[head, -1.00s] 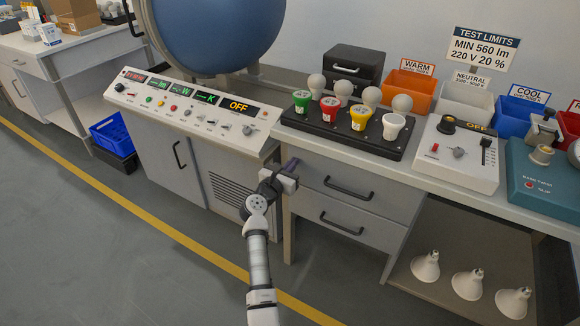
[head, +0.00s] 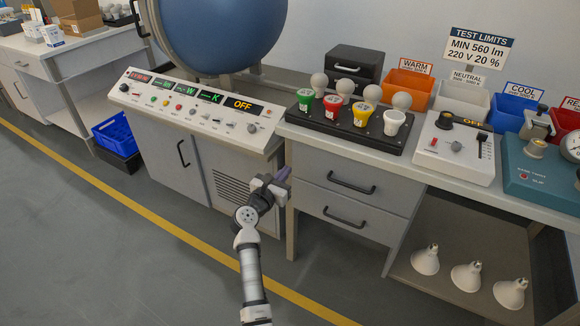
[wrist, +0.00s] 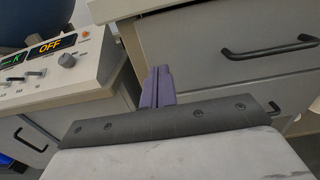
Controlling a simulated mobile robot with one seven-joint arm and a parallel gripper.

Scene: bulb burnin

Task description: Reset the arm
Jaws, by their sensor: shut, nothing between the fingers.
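My gripper (head: 283,174) is in front of the gap between the control console and the drawer bench, below the bench top. In the wrist view its purple fingers (wrist: 158,86) are together with nothing between them. The arm reaches up from the bottom of the head view. The gripper appears clear of the bench drawers (head: 345,190), though the exact distance is hard to tell.
The control console (head: 190,112) with an OFF display stands left of the gripper. A black bulb rack (head: 345,125) with coloured cups and bulbs is on the bench. Several bins stand behind, including an orange one (head: 408,88). Three reflector bulbs (head: 466,276) sit on the lower shelf. Open floor (head: 100,250) lies left.

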